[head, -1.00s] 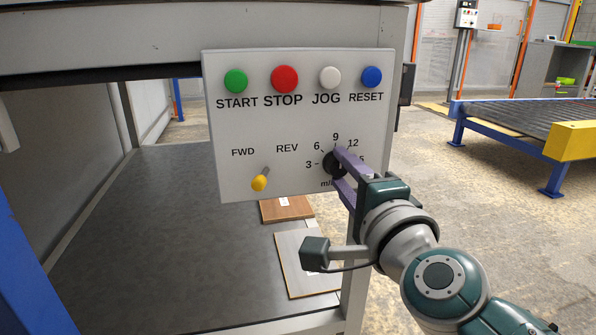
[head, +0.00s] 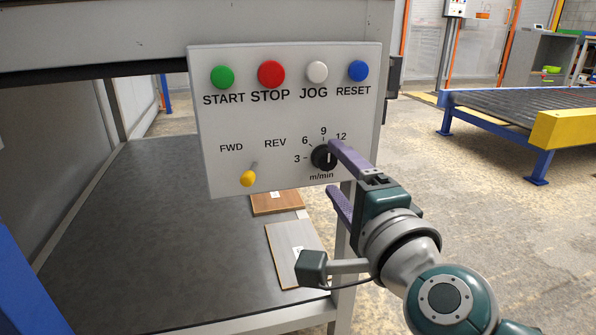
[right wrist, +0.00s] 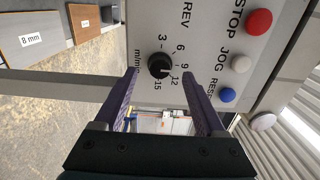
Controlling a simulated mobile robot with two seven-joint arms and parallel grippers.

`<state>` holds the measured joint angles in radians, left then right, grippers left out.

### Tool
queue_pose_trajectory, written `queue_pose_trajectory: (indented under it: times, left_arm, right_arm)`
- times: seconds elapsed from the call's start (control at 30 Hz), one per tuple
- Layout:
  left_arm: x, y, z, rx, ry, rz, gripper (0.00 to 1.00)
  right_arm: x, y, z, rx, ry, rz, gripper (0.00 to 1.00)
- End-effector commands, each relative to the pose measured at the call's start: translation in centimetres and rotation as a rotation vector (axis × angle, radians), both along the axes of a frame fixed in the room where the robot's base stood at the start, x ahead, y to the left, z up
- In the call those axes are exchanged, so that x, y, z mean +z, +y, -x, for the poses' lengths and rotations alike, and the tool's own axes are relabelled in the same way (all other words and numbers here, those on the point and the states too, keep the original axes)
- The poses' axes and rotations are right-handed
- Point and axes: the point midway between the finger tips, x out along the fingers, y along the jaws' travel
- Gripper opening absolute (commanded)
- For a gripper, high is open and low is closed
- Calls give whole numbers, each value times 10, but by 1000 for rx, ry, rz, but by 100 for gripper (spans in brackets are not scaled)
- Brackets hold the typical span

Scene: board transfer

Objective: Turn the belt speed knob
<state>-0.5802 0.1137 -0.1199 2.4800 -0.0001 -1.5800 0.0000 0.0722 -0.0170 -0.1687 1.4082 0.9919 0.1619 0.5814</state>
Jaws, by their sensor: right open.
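The belt speed knob (head: 323,157) is a round black dial with a white mark, low on the right of the grey control panel (head: 215,125). Printed numbers from 3 upward ring it, with m/min below. I cannot tell exactly which number its mark points at. My right gripper (head: 334,168) is open, its purple fingers spread wide at the knob's right in the head view. In the right wrist view the knob (right wrist: 159,65) shows ahead, between the lines of the two fingers and clear of both. My left gripper is not in view.
Green START (head: 222,77), red STOP (head: 271,74), white JOG (head: 317,72) and blue RESET (head: 358,71) buttons line the panel top. A yellow FWD/REV lever (head: 248,178) sits lower left. Boards (head: 292,250) lie on the shelf below. A roller conveyor (head: 490,112) stands behind right.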

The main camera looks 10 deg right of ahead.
Motion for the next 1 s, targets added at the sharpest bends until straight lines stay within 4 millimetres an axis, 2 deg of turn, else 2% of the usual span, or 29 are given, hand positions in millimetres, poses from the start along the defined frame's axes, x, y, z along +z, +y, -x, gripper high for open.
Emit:
queue_pose_trajectory:
  times: [0.03,0.2,0.4,0.8,0.87,0.97,1.0]
  left_arm:
    - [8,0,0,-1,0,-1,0]
    - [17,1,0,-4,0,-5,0]
    - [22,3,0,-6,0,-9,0]
    - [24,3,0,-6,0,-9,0]
    - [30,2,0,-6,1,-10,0]
    - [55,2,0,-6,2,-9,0]
    - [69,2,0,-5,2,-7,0]
  right_arm:
    - [2,-1,12,1,4,3,73]
    - [2,-2,45,1,4,4,73]
    - [1,-2,69,1,1,2,73]
    - [2,-2,74,3,0,3,73]
    - [9,0,74,14,4,14,73]
    - [35,10,77,64,16,64,73]
    - [49,16,79,96,25,94,73]
